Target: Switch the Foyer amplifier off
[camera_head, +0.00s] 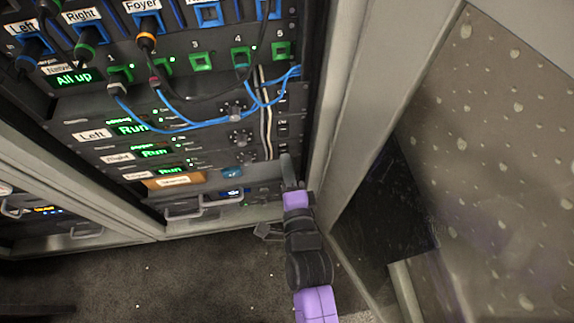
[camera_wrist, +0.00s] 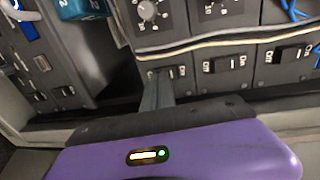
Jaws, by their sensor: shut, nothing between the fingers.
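The lowest of three stacked amplifiers has a small white label (camera_head: 136,176), too small to read surely, and a green "Run" display (camera_head: 171,169). The labels above it read Left and Right. My gripper (camera_head: 287,160) is shut and empty at the right end of this amplifier. In the wrist view its fingertips (camera_wrist: 157,78) are at the leftmost switch (camera_wrist: 172,73) and partly cover it. I cannot tell whether they touch it or which way it is set. Two more On/Off rocker switches (camera_wrist: 228,63) (camera_wrist: 290,53) lie to its right in the same row.
Blue patch cables (camera_head: 185,127) and pale cables (camera_head: 266,130) hang across the amplifier fronts, close by the switches. A teal object (camera_head: 231,173) and an orange tag (camera_head: 172,182) are left of my gripper. The grey rack frame (camera_head: 345,130) rises on the right.

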